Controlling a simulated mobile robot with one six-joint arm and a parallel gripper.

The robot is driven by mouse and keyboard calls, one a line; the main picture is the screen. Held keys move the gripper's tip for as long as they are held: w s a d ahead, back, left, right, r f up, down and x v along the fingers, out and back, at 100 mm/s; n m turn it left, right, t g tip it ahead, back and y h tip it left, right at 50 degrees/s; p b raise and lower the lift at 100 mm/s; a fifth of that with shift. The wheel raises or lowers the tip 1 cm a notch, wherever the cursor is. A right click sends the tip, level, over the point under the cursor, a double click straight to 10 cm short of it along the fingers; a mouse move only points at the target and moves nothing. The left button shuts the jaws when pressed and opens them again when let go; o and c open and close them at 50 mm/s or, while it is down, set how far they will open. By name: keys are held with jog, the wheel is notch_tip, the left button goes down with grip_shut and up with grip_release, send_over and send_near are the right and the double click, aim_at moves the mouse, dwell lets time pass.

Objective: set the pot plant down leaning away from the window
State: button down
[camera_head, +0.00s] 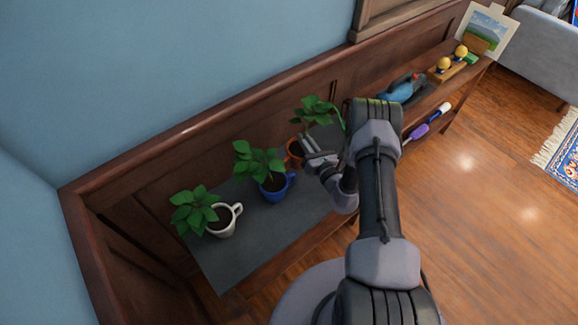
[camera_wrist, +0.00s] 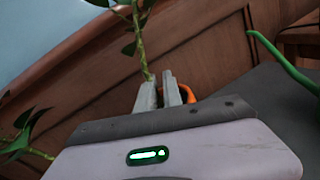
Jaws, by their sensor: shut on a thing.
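My gripper (camera_head: 307,146) is shut on the orange pot (camera_head: 294,153) of a leafy plant (camera_head: 314,108) at the back of the dark grey shelf top. In the wrist view the fingers (camera_wrist: 164,92) close together, with a bit of orange pot (camera_wrist: 185,95) behind them and the stem (camera_wrist: 139,42) rising above. The foliage lies up and right of the pot in the head view. My gripper hides part of the pot, and I cannot tell whether its base touches the shelf. A brown wooden frame (camera_head: 395,14), perhaps the window's, is at the upper right.
A plant in a blue mug (camera_head: 277,190) and one in a white mug (camera_head: 225,221) stand to the left on the grey top (camera_head: 255,245). A green curved piece (camera_head: 339,115) is close on the right. A blue object (camera_head: 400,90) and yellow-topped items (camera_head: 444,64) stand farther right.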

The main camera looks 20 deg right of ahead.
jog(key=shift+f+b, duration=0.85)
jog(key=shift+f, duration=1.5)
jog(key=shift+f, duration=0.1)
jog(key=shift+f, duration=0.15)
jog(key=c, duration=1.5)
grip_release()
